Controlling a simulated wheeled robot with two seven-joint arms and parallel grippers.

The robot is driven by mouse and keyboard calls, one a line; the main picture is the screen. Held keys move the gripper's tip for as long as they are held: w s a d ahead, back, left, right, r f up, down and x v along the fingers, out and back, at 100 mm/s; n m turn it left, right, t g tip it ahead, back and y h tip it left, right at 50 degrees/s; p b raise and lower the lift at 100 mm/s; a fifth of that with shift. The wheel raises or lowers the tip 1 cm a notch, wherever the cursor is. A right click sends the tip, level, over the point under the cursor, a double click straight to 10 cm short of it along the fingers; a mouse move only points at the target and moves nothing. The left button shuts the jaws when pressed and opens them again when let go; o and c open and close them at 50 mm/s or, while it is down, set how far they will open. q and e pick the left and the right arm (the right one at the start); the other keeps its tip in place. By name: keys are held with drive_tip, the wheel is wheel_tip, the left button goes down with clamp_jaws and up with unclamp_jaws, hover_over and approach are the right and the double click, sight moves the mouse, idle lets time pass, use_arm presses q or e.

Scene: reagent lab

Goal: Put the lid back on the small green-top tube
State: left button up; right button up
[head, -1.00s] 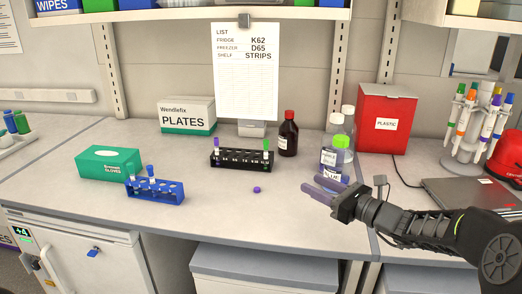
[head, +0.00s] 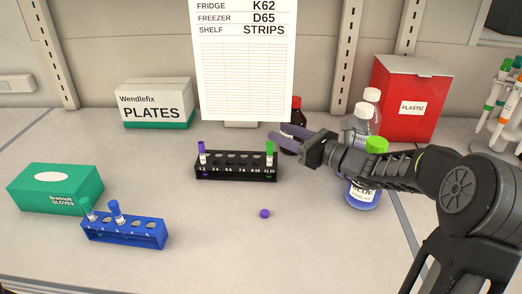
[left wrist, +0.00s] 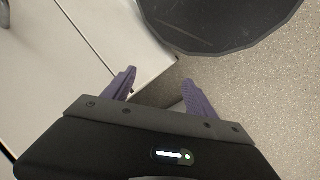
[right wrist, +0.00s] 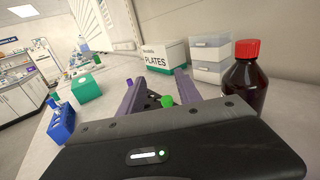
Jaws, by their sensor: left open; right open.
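A small green-top tube (head: 270,152) stands upright at the right end of the black rack (head: 237,173); its green top looks seated. A purple-top tube (head: 201,150) stands at the rack's left end. A loose purple lid (head: 264,213) lies on the bench in front of the rack. My right gripper (head: 277,131) is open and empty, close behind and above the green top in the head view. In the right wrist view a green top (right wrist: 166,101) shows between or just beyond the fingers; contact cannot be told. My left gripper (left wrist: 160,88) is open and empty, above the floor.
A blue rack (head: 125,236) holds a green-top and a blue-top tube at front left, beside a green glove box (head: 55,190). A brown red-capped bottle (right wrist: 246,80), clear bottles and a green-capped bottle (head: 376,145) stand right of the black rack.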

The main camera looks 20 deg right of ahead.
sight(270, 161)
drive_tip(key=shift+w, duration=0.1)
idle(0.3)
wheel_tip(270, 161, down, 8)
drive_tip(key=shift+r, duration=0.1)
drive_tip(key=shift+p+x, duration=0.45)
drive_tip(key=shift+x, duration=0.5)
drive_tip(key=shift+w+a, duration=0.1)
drive_tip(key=shift+w, duration=0.15)
